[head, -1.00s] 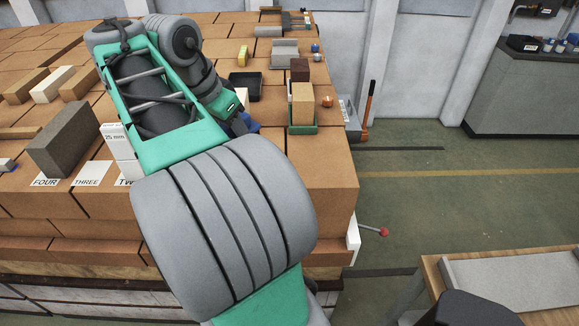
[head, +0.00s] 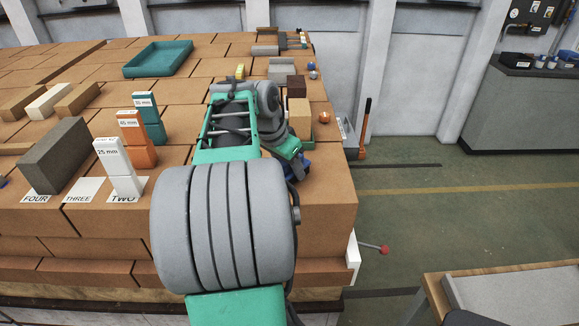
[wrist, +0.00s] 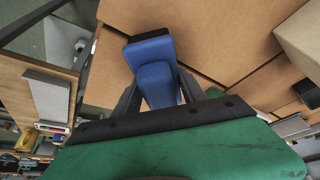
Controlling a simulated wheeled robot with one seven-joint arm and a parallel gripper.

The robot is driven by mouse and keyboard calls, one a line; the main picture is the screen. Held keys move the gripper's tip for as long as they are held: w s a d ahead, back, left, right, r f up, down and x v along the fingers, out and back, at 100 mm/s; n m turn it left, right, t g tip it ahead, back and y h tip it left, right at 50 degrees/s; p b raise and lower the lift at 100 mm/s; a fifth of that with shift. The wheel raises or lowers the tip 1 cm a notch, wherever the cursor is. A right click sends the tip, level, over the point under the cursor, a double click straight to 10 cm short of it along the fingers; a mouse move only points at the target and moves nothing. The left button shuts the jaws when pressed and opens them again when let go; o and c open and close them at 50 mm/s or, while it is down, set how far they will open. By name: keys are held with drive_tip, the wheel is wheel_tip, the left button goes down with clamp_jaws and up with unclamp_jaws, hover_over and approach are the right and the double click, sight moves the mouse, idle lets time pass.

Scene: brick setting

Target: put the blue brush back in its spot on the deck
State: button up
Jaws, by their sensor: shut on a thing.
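The blue brush (wrist: 151,55) is between the two dark fingers of my gripper (wrist: 158,92) in the wrist view. My gripper is shut on it. Its blue body points away from the green palm, and a dark strip shows along its far side. In the head view a bit of blue brush (head: 300,168) shows below my wrist, near the front right of the brick deck (head: 325,190); my arm hides the rest. I cannot tell whether the brush touches the deck. I cannot make out its spot.
A tan block (head: 299,115), a dark brown block (head: 296,86) and an orange ball (head: 324,117) stand just beyond my gripper. Gauge blocks (head: 118,165) and a grey block (head: 55,157) stand left. A teal tray (head: 158,59) lies farther back. Deck right of my wrist is bare.

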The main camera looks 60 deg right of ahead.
drive_tip(key=shift+f, duration=0.3)
drive_tip(key=o, duration=1.3)
drive_tip(key=shift+r, duration=0.1)
